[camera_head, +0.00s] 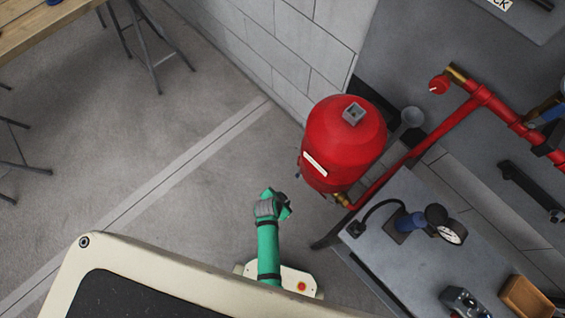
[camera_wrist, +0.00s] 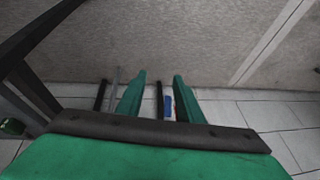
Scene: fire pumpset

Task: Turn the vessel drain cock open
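The red vessel (camera_head: 345,140) stands near the block wall, right of centre in the head view. A brass fitting (camera_head: 342,200) shows at its lower end, where the red pipe meets it. I cannot tell whether this is the drain cock, and no cock handle is clear. My green gripper (camera_head: 283,203) is to the lower left of the vessel, apart from it in the picture. In the wrist view my gripper (camera_wrist: 160,82) has its two green fingers apart, with nothing held between them. The vessel is not recognisable in the wrist view.
A grey bench (camera_head: 425,245) with a gauge (camera_head: 452,233) stands to the right of my gripper. A red pipe (camera_head: 425,145) runs from the vessel towards the upper right. A wooden table (camera_head: 35,25) is at upper left. The floor (camera_head: 190,120) left of the vessel is clear.

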